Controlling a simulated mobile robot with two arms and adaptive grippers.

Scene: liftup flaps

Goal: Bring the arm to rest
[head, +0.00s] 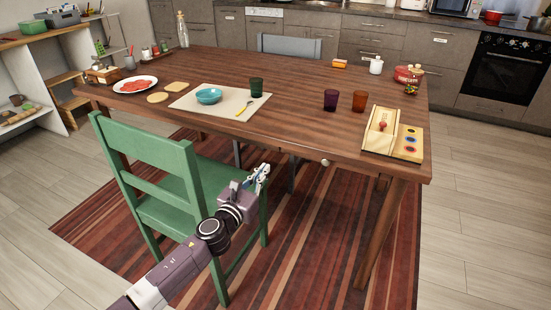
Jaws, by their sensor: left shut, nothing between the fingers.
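My left gripper (260,177) is shut and empty. It is in front of the table's near edge, over the seat area of the green chair. My left arm comes up from the bottom of the head view. My right gripper does not show. A wooden flap box (402,147) lies at the table's near right corner, well to the right of and apart from my left gripper. A red knob (383,125) shows on its left part, and coloured round spots show on its right part. Its finer details are too small to tell.
The wooden table (290,127) carries a placemat (190,105) with a blue bowl (208,96), several cups and a plate (135,85). The green chair (150,145) stands at its near left side. A striped rug (330,240) lies underneath. Floor at right is clear.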

